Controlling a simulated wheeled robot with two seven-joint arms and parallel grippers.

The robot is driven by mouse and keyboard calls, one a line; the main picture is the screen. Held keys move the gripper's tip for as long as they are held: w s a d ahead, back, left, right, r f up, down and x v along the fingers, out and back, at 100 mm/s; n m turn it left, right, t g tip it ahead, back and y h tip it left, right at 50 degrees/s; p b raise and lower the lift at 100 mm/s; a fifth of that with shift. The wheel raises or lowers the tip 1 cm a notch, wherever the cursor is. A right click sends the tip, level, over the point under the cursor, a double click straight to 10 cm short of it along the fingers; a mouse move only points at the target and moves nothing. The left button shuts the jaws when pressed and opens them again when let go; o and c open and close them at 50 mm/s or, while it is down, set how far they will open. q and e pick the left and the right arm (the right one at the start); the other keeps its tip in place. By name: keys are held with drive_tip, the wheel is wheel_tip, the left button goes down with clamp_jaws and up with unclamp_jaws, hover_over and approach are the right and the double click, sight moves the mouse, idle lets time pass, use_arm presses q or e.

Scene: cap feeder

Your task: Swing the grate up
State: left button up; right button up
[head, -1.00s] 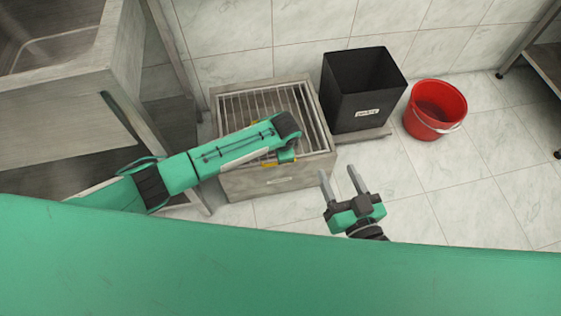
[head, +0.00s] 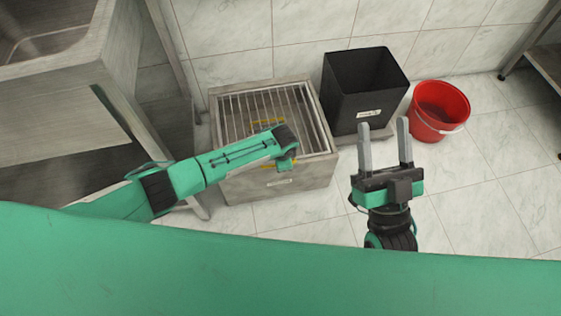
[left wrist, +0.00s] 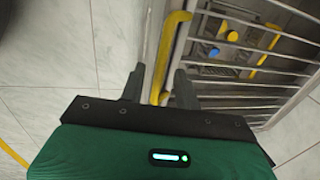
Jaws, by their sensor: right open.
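The grate (head: 240,112), a frame of metal bars, lies flat over the grey box (head: 265,188) in the head view. A yellow handle (head: 270,165) shows at its front edge, partly hidden by my left arm. In the left wrist view the yellow handle (left wrist: 170,50) runs down between the two fingers of my left gripper (left wrist: 158,85). Those fingers are apart, with gaps beside the bar; the grate bars (left wrist: 262,88) are at the right. In the head view the left fingers are hidden. My right gripper (head: 385,150) is open and empty, right of the box.
A black bin (head: 365,95) stands right of the box, with a red bucket (head: 438,108) beyond it. A metal sink unit (head: 60,100) is at the left. Tiled floor (head: 490,190) is clear at the right. Blue and yellow items (left wrist: 230,36) show beneath the grate bars.

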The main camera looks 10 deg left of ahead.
use_arm(q)
clamp_jaws()
drive_tip(key=shift+r, duration=0.1)
